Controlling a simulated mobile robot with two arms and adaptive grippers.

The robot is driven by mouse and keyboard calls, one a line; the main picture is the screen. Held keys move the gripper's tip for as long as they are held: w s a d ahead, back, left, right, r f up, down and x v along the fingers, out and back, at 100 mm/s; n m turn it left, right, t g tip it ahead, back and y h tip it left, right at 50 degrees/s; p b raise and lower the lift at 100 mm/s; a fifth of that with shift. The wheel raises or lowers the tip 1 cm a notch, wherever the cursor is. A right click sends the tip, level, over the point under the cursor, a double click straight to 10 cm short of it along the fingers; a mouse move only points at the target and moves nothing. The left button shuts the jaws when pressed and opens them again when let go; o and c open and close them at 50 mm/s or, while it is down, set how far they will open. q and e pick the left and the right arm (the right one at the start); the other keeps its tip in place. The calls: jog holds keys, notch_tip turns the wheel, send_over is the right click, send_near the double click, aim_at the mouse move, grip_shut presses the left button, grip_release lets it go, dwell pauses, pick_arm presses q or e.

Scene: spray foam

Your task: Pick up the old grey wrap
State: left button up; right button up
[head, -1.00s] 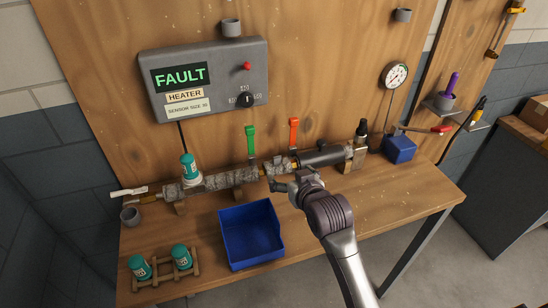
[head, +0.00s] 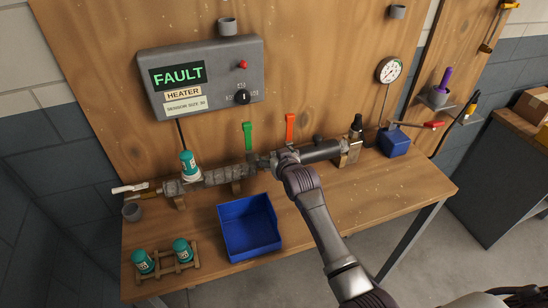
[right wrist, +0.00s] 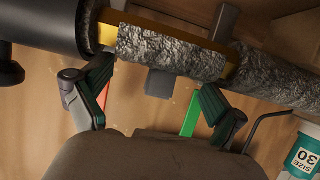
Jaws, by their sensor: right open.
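The old grey wrap (right wrist: 172,52) is a crinkled silvery sleeve around the pipe, with yellow showing at its ends. In the right wrist view it lies across the top middle. My right gripper (right wrist: 153,82) is open, its two fingers spread below the wrap, near either end of it. I see nothing held between them. In the head view my right gripper (head: 284,155) is at the pipe between the green and orange handles and hides part of it. A longer crinkled grey section (head: 218,176) continues to the left along the pipe. My left gripper is not in view.
A blue open bin (head: 232,256) stands on the bench in front of the pipe. Teal cans (head: 182,250) sit in a wooden rack at front left. Green (head: 248,136) and orange (head: 290,128) handles rise behind the pipe. The right part of the bench (head: 390,190) is clear.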

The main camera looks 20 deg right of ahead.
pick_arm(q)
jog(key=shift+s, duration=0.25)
pick_arm(e)
jog(key=shift+s, duration=0.1)
jog(key=shift+c, duration=0.9)
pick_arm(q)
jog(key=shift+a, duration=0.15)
pick_arm(e)
jog(key=c, duration=0.5)
jog(key=shift+r, duration=0.1)
